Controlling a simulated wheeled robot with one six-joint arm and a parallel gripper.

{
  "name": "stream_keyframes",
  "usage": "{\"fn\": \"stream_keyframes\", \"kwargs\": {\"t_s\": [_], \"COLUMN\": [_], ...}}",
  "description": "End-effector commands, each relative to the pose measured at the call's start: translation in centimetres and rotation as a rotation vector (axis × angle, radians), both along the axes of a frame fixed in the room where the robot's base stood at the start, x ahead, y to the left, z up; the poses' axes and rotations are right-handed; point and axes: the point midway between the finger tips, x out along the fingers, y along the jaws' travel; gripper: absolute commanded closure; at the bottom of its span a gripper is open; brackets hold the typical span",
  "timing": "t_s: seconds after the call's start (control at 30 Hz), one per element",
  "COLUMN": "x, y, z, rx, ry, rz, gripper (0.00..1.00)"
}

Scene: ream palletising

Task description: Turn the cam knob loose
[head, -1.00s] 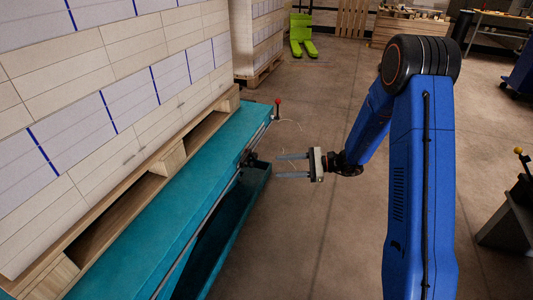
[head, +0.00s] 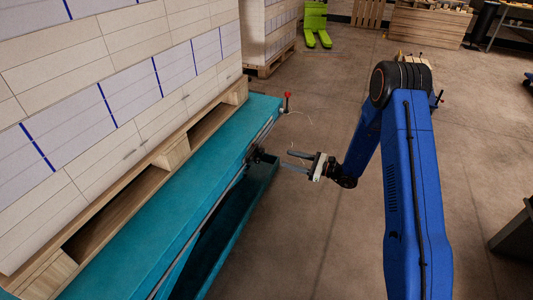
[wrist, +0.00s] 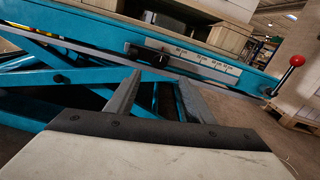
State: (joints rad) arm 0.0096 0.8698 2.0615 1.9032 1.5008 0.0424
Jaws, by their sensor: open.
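The cam knob (wrist: 160,60) is a small black knob on the rail of the teal lift table, beside a printed scale strip (wrist: 196,58). In the head view a black fitting, which looks like the knob (head: 258,156), sits on the lift's side. My gripper (head: 285,160) is open and empty, its fingers pointing at the lift side and a short way from the black fitting. In the wrist view my gripper (wrist: 160,82) has its two fingers spread below the knob in the picture, with the knob roughly between their lines. I see no contact.
The teal lift table (head: 215,165) carries a wooden pallet (head: 205,135) with stacked reams (head: 120,90). A red-ball lever (head: 287,96) stands at its far end. A green pallet truck (head: 316,25) is behind.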

Motion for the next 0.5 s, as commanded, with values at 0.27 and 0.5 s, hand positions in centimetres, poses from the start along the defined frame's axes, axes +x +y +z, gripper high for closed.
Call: {"fn": "stream_keyframes", "kwargs": {"t_s": [0.27,0.5], "x": [1.7,3.0], "y": [4.8,8.6], "z": [0.0,0.1], "rx": [0.000,0.001], "ry": [-0.001,-0.002], "rz": [0.003,0.002], "gripper": [0.52,0.52]}}
